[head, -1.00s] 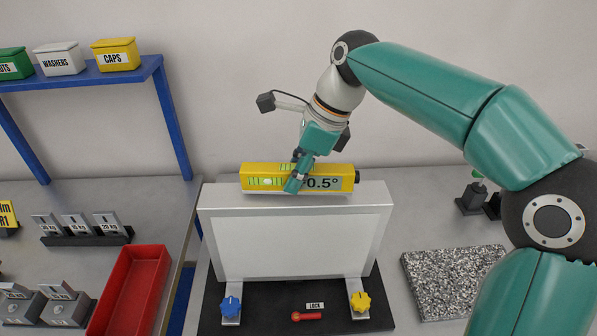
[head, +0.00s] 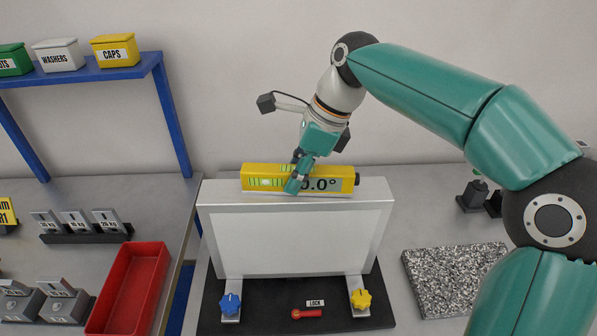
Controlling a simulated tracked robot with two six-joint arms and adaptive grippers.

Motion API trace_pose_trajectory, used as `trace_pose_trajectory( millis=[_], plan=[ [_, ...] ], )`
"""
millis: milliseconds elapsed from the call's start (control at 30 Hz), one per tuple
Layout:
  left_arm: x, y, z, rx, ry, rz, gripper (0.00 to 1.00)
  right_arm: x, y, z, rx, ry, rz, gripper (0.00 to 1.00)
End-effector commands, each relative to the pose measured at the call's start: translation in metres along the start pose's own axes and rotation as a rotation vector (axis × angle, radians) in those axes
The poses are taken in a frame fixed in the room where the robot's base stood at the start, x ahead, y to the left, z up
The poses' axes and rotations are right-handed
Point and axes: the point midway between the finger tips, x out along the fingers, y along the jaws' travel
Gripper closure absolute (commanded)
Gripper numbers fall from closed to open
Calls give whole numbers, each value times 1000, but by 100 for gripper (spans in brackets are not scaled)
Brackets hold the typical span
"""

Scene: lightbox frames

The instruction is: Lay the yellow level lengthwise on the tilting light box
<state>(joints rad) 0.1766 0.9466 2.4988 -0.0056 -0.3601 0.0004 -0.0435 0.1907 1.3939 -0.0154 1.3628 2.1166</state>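The yellow level (head: 270,177) lies lengthwise along the top of the light box (head: 297,198), with a green vial on its left and a display at its right that reads about 0.0°, its first digit partly hidden. My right gripper (head: 296,178) reaches down from above with its fingers around the middle of the level. It looks closed on the level, which seems to touch the box top. The light box has a pale front panel, a blue knob (head: 230,304) at its left foot and a yellow knob (head: 361,300) at its right foot. My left gripper is not in view.
A red lever (head: 306,314) marked LOCK sits on the black base (head: 270,312). A speckled slab (head: 452,275) lies to the right. A red tray (head: 130,290) and several grey weights (head: 75,221) stand at left, below a blue shelf (head: 85,75) with bins.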

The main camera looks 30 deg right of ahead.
Motion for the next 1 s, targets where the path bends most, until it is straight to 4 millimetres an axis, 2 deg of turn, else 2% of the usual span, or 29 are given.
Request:
trace_pose_trajectory(
  millis=[33,133,167,567,767,1000],
  plan=[
    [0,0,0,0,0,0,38,-1,0,0,0,0,-1,56],
    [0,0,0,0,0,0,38,-1,0,0,0,0,-1,39],
    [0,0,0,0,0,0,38,-1,0,0,0,0,-1,38],
    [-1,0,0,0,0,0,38,-6,-1,0,1,0,-2,38],
    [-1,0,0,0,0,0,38,-34,0,0,1,-2,-4,38],
    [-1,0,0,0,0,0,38,-81,-1,-1,1,-2,-5,38]
  ],
)
